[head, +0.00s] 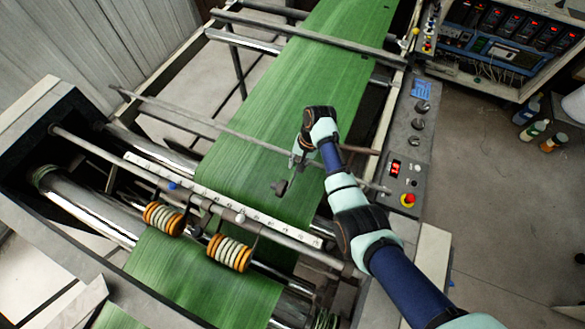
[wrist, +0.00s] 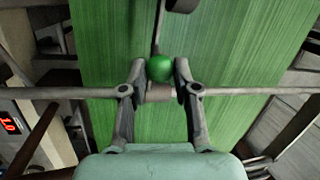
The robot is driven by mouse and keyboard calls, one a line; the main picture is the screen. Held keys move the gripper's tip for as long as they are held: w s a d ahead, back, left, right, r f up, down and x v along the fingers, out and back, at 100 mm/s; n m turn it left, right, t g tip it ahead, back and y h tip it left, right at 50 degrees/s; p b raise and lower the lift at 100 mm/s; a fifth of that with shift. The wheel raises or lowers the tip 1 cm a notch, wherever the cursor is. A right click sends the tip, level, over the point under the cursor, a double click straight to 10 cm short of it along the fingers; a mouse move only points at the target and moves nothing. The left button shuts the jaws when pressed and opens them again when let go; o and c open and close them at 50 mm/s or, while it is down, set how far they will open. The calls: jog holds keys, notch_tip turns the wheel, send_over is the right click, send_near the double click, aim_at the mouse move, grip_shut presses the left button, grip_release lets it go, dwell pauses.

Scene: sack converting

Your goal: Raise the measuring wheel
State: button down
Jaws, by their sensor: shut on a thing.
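The measuring wheel (head: 280,187) is a small dark wheel on a thin lever over the green woven web (head: 330,60). Part of the wheel also shows at the top edge of the wrist view (wrist: 182,4). I cannot tell whether it touches the web. A green ball knob (wrist: 159,68) sits by the lever, in front of a grey cross bar. My gripper (wrist: 160,70) is shut on this knob, one fingertip on each side. In the head view my gripper (head: 297,160) is at the cross bar, just above the wheel, and hides the knob.
The cross bar (head: 190,122) spans the web on both sides of my gripper. A white ruler bar (head: 220,198) with orange-and-white rollers (head: 229,252) lies nearer. A control panel (head: 405,140) with a red button stands to the right, close to my arm.

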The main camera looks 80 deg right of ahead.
jog(key=c, duration=1.9)
grip_release()
jog(key=shift+s+d+r, duration=0.1)
jog(key=shift+d+r, duration=0.2)
jog(key=shift+d, duration=0.5)
jog(key=shift+s+d+r, duration=0.1)
jog(key=shift+d+r, duration=0.2)
jog(key=shift+d, duration=0.45)
jog(key=shift+s+d+r, duration=0.1)
jog(key=shift+d+r, duration=0.2)
jog(key=shift+d, duration=0.5)
jog(key=shift+o, duration=1.4)
jog(key=shift+s, duration=0.15)
jog(key=o, duration=0.8)
jog(key=shift+a, duration=0.15)
jog(key=shift+c, duration=0.2)
jog(key=shift+f, duration=0.1)
jog(key=v, duration=1.2)
jog(key=n+b, duration=0.4)
jog(key=n, duration=0.1)
send_near(295, 175)
jog(key=shift+h, duration=0.3)
jog(key=x, duration=0.5)
jog(key=b+x, duration=0.1)
jog(key=x, duration=0.2)
jog(key=shift+a, duration=0.3)
